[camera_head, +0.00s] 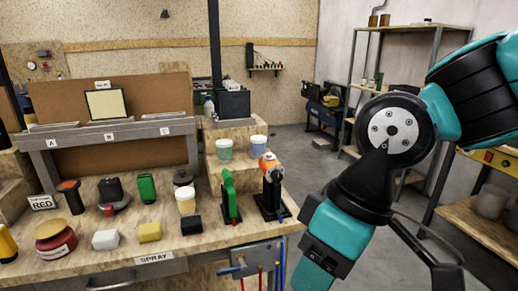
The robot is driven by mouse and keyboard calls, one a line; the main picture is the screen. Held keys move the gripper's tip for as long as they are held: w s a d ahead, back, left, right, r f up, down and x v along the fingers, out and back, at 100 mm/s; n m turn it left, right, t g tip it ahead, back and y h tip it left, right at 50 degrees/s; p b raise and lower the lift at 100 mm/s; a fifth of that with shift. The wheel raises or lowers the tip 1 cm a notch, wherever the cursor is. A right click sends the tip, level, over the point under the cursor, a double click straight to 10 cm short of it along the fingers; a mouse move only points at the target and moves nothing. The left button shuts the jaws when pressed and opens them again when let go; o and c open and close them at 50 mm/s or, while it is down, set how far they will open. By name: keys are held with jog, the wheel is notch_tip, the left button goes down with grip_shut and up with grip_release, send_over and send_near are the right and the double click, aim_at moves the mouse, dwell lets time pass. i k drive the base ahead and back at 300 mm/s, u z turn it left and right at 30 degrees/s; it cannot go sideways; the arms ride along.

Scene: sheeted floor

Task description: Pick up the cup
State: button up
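Several cup-like things stand on and beside the wooden workbench. A pale green cup (224,149) and a white-and-blue cup (259,143) stand side by side on a raised wooden block behind the bench's right end. A cream and yellow cup-shaped container (185,200) stands upright on the bench top. I cannot tell which one the task means. My teal and black arm fills the right side of the view and runs down past the lower edge. My gripper's fingertips do not show, and all three cups stand left of the arm.
The bench top (130,255) is crowded with tools and blocks. A green tool (229,195) and an orange-and-white tool (270,172) stand upright near its right edge. A shelf rack (440,29) stands behind. Grey floor lies between bench and rack.

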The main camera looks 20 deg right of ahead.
aim_at(258, 141)
jog(key=u, duration=0.2)
jog(key=i, duration=1.4)
jog(key=z, duration=0.2)
